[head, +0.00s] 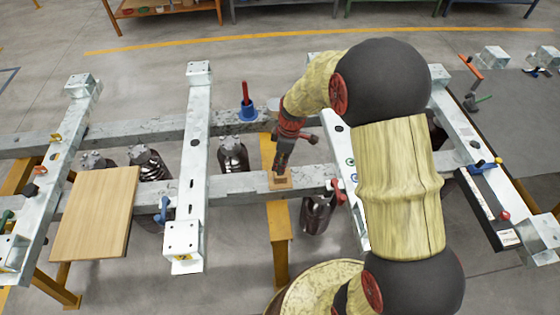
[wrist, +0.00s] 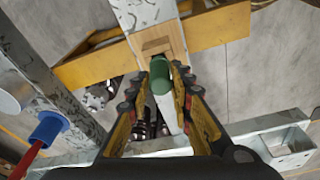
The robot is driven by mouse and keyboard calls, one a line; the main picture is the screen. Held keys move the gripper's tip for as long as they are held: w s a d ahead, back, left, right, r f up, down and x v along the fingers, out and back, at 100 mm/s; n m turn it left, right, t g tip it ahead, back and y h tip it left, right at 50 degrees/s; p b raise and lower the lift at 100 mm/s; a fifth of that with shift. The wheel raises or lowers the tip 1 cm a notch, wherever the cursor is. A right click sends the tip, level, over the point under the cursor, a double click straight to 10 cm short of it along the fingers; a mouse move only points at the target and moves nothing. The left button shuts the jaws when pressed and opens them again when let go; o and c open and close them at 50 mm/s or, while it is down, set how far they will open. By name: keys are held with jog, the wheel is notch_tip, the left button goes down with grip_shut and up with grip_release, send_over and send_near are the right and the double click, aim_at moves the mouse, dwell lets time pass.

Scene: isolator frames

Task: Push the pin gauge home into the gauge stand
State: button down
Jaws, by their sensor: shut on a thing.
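The pin gauge (wrist: 161,74) appears in the wrist view as a green-ended cylinder with a pale length running back between the fingers. My gripper (wrist: 159,84) is shut on it, one finger on each side. In the head view my gripper (head: 279,165) points down at a small wooden block (head: 281,182) on the steel beam. This block, apparently the gauge stand, also shows just past the green end in the wrist view (wrist: 156,46). I cannot tell how deep the gauge sits in it. In the head view the gauge is not clearly visible.
A blue cup with a red rod (head: 247,112) stands on the rear beam, left of my gripper; it also shows in the wrist view (wrist: 47,128). A wooden board (head: 97,212) lies on the frame at left. Dark cylinders (head: 232,155) hang by the beams. Clamps and tools lie at right.

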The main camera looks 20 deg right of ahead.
jog(key=shift+f+b, duration=0.65)
jog(key=shift+f, duration=0.35)
jog(key=c, duration=1.6)
grip_release()
jog(key=shift+o, duration=0.5)
jog(key=shift+r, duration=0.1)
notch_tip(320, 180, up, 12)
jog(key=d, duration=0.1)
jog(key=shift+s+d, duration=0.35)
jog(key=shift+s, duration=0.05)
